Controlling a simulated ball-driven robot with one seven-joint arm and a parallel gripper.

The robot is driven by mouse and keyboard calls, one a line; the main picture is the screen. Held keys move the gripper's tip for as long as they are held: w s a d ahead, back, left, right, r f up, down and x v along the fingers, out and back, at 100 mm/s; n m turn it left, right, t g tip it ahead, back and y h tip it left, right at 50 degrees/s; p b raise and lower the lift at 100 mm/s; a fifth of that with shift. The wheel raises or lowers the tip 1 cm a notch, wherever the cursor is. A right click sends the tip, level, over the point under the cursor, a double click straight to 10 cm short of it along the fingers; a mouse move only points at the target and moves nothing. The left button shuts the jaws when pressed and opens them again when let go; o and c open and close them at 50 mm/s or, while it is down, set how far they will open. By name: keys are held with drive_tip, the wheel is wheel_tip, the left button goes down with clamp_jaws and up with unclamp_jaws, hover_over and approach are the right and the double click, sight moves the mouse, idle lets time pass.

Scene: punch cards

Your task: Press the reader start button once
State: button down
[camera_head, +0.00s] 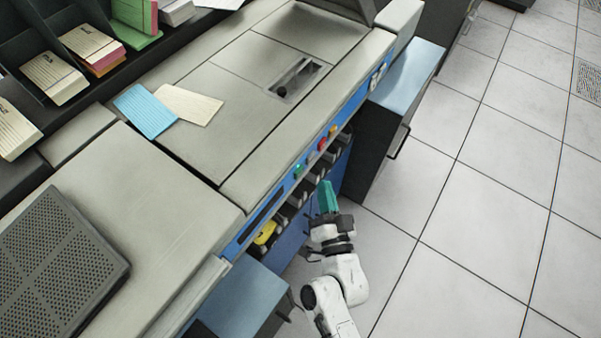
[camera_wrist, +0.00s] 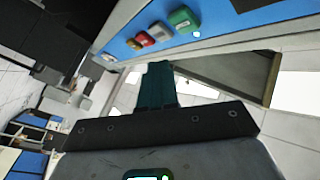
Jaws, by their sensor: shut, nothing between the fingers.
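The reader's blue front panel (camera_head: 281,188) carries a row of small buttons. The green button (camera_head: 298,170) sits at the left of the row, and it shows large near the top of the wrist view (camera_wrist: 184,20). A white button (camera_wrist: 161,29), a red button (camera_wrist: 146,40) and a yellow button (camera_wrist: 134,44) follow beside it. I cannot read a start label. My gripper (camera_head: 325,184) has teal fingers closed together and empty. It is in front of the panel, to the right of and slightly below the green button in the head view, apart from it. The fingertips (camera_wrist: 158,65) also show in the wrist view.
A blue card (camera_head: 146,110) and a cream card (camera_head: 188,103) lie on the grey machine top. Dark slots with a yellow item (camera_head: 266,233) are below the panel. Blue-topped cabinets (camera_head: 408,72) stick out at both sides. The tiled floor at right is clear.

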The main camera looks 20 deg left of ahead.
drive_tip(key=shift+s+d, duration=0.3)
drive_tip(key=shift+d, duration=0.55)
idle(0.3)
drive_tip(key=s+d+f+n+g+h, duration=0.25)
drive_tip(key=s+d+g, duration=0.4)
drive_tip(key=d, duration=0.45)
drive_tip(key=s+d+f+n+g+h, duration=0.1)
drive_tip(key=s+d+f+g+h, duration=0.3)
drive_tip(key=s+d+g, duration=0.55)
drive_tip(key=s+d+r+m+h, duration=0.1)
drive_tip(key=s+d+r+h, duration=0.1)
drive_tip(key=s+d, duration=0.6)
drive_tip(key=shift+s+d+r+g, duration=0.25)
drive_tip(key=shift+s+d+g, duration=0.05)
drive_tip(key=shift+s+g, duration=0.1)
drive_tip(key=shift+m, duration=0.25)
